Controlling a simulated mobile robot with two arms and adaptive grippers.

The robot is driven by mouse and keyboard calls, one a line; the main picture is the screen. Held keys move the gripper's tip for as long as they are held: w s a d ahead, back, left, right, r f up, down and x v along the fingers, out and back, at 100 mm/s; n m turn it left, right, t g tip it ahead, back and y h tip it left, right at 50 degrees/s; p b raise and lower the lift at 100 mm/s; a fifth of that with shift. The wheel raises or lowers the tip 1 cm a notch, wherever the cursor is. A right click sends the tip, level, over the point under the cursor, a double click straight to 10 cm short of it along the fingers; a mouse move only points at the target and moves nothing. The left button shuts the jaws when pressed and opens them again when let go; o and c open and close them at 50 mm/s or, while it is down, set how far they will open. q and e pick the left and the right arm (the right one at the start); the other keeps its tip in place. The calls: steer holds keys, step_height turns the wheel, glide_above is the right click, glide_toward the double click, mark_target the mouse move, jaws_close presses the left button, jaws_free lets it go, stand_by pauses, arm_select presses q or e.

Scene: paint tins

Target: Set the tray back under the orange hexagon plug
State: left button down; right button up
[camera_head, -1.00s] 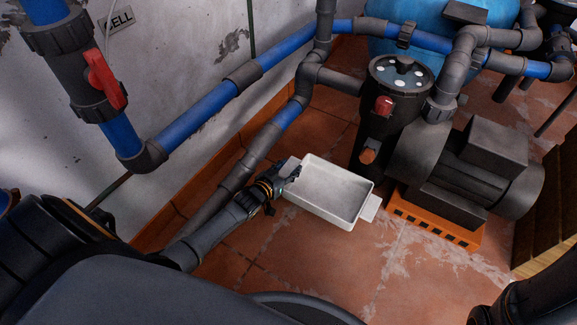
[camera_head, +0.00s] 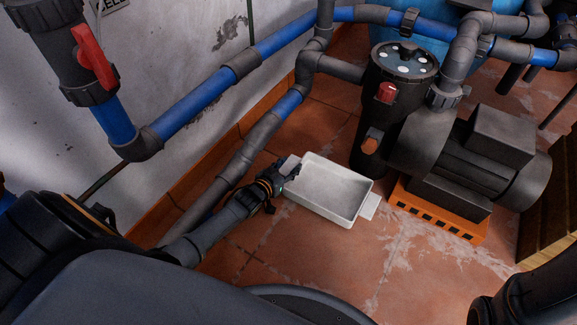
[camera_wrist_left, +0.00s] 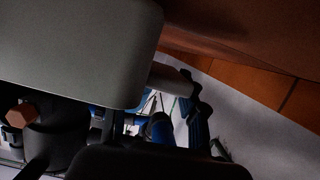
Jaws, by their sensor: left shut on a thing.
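The white tray (camera_head: 335,190) is shallow, rectangular and looks empty. It is at the floor, left and in front of the pump; I cannot tell if it touches the floor. My left gripper (camera_head: 284,177) is shut on the tab at its left end; a tab also sticks out at its right end. The orange hexagon plug (camera_head: 371,146) is low on the black pump housing, beyond the tray's right back side. In the left wrist view the tray (camera_wrist_left: 75,45) fills the upper left, and the plug (camera_wrist_left: 20,115) shows at the left edge. My right gripper is out of view.
The grey motor (camera_head: 475,160) stands on an orange slotted base (camera_head: 440,212) right of the tray. Blue and grey pipes (camera_head: 195,112) run along the wall at left. A wooden thing (camera_head: 550,215) is at the right edge. Wet-looking tiled floor in front is clear.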

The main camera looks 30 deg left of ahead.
arm_select(q)
steer(key=shift+f+b, duration=0.5)
steer(key=shift+f, duration=0.1)
steer(key=c, duration=0.7)
jaws_free()
steer(key=v, duration=1.2)
